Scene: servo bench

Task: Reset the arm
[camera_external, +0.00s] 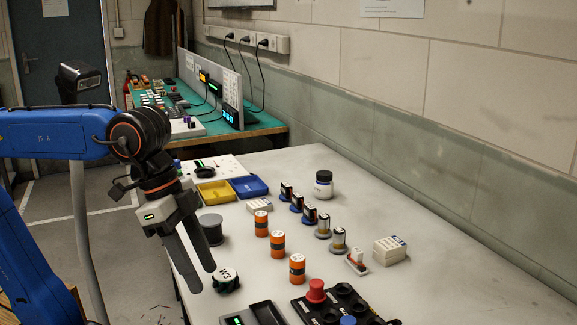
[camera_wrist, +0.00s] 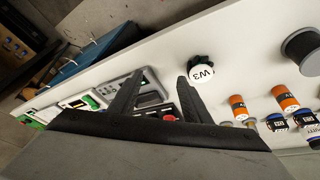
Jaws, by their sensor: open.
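My gripper (camera_external: 201,279) points down over the near left edge of the bench in the external view. Its two dark fingers are apart with nothing between them. In the wrist view the fingers (camera_wrist: 158,92) also stand apart, with the bench surface and devices behind them. My blue arm reaches in from the left. A round white-topped part marked W3 (camera_external: 226,279) sits on the bench just right of the fingertips. It also shows in the wrist view (camera_wrist: 201,72), beside the right finger.
The white bench (camera_external: 440,270) holds several orange cylinders (camera_external: 277,243), a grey spool (camera_external: 210,229), yellow (camera_external: 215,192) and blue (camera_external: 249,186) trays, a white jar (camera_external: 323,184), and a black panel with a red button (camera_external: 316,290). The bench's right side is clear.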

